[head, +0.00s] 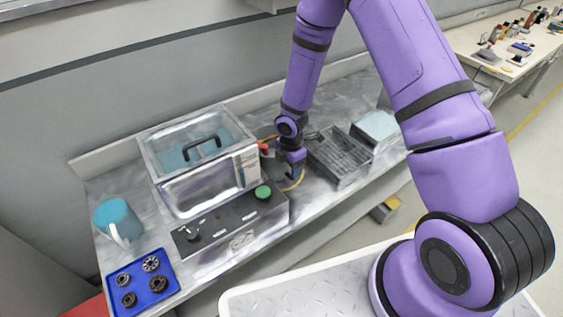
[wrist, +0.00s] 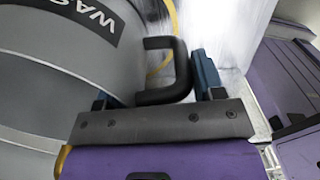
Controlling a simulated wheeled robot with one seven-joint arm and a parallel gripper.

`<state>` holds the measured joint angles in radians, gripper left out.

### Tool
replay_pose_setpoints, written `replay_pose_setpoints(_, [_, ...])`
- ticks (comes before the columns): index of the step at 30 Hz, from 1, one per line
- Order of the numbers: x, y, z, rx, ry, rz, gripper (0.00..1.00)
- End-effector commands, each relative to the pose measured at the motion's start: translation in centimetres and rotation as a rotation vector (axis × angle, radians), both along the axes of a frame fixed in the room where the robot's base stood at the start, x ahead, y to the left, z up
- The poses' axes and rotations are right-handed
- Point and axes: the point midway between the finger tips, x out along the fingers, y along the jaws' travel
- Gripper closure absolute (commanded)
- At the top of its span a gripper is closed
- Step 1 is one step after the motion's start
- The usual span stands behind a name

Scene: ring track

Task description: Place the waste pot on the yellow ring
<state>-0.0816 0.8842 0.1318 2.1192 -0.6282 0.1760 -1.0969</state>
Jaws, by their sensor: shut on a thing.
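The waste pot (wrist: 50,70) is a large grey round vessel with a dark label reading "WAS" and a black handle (wrist: 180,70). My gripper (wrist: 155,85) is shut on the handle, with its blue fingers around it. In the head view my gripper (head: 294,166) is low over the bench, right of the glass-topped bath, and the pot is mostly hidden. Part of the yellow ring (head: 297,181) shows as an arc on the bench by the gripper. A yellow arc also shows beyond the handle in the wrist view (wrist: 168,45). I cannot tell whether the pot touches the bench.
The bath (head: 205,185) and a control box with a green button (head: 262,192) stand close on the left. A grey slotted rack (head: 340,157) and pale-blue-topped box (head: 378,127) stand right. A cyan jug (head: 117,222) and blue parts tray (head: 143,283) are far left.

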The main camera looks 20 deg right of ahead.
Motion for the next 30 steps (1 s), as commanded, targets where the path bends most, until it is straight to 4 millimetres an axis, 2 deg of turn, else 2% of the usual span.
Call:
replay_pose_setpoints(12, [0.0,-0.1,-0.4,0.001,-0.001,0.003,0.77])
replay_pose_setpoints(13, [0.0,-0.1,-0.4,0.001,-0.001,0.003,0.33])
replay_pose_setpoints(15, [0.0,-0.1,-0.3,0.001,-0.001,0.003,0.17])
replay_pose_setpoints(16, [0.0,-0.1,-0.3,0.001,-0.001,0.003,0.12])
replay_pose_setpoints(25, [0.0,-0.1,-0.2,0.002,-0.002,0.003,0.12])
replay_pose_setpoints(30, [0.0,-0.1,1.2,0.003,-0.003,0.002,0.12])
